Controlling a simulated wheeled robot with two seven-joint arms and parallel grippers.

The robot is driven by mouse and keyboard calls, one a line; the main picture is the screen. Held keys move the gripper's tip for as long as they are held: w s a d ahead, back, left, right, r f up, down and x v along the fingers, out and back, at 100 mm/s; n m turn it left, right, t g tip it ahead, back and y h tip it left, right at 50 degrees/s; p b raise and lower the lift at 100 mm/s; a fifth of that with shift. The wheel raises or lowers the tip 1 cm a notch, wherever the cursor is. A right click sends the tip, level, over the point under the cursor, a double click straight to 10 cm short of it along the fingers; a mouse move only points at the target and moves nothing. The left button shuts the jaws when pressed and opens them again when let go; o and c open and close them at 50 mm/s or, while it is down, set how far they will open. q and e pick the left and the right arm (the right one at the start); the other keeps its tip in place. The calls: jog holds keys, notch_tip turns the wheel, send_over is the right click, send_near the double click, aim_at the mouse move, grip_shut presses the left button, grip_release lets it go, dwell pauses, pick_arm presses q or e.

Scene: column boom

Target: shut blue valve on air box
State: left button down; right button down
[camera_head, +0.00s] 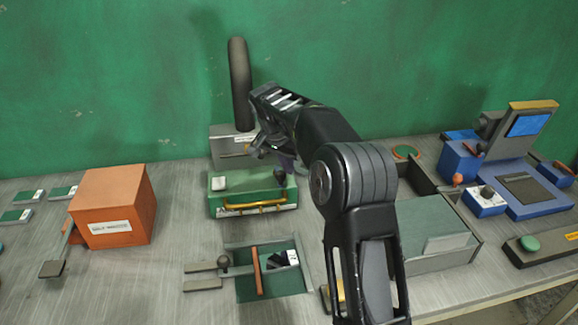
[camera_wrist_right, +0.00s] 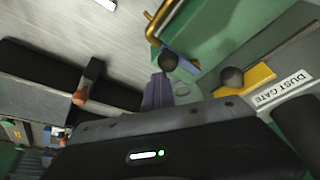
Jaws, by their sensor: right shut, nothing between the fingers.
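A green box (camera_head: 225,203) with a brass pipe along its front stands at the middle of the bench. Its label is too small to read. A blue-violet lever (camera_wrist_right: 158,92) with a black knob (camera_wrist_right: 168,62) shows beside the green box (camera_wrist_right: 215,35) in the right wrist view. In the head view the lever is mostly hidden behind my right gripper. My right gripper (camera_head: 262,150) is shut and empty, above the back right part of the green box, close to the lever. I cannot tell whether they touch. My left gripper is not in view.
An orange box (camera_head: 108,205) stands left, a blue machine (camera_head: 535,190) right. A green recessed panel (camera_head: 245,285) lies in front. Bare bench shows between the orange and green boxes.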

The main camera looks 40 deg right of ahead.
notch_tip(320, 180, up, 11)
jog(key=p, duration=0.1)
jog(key=shift+f+p, duration=0.15)
jog(key=shift+p, duration=0.15)
jog(key=shift+d, duration=0.1)
dwell(0.6)
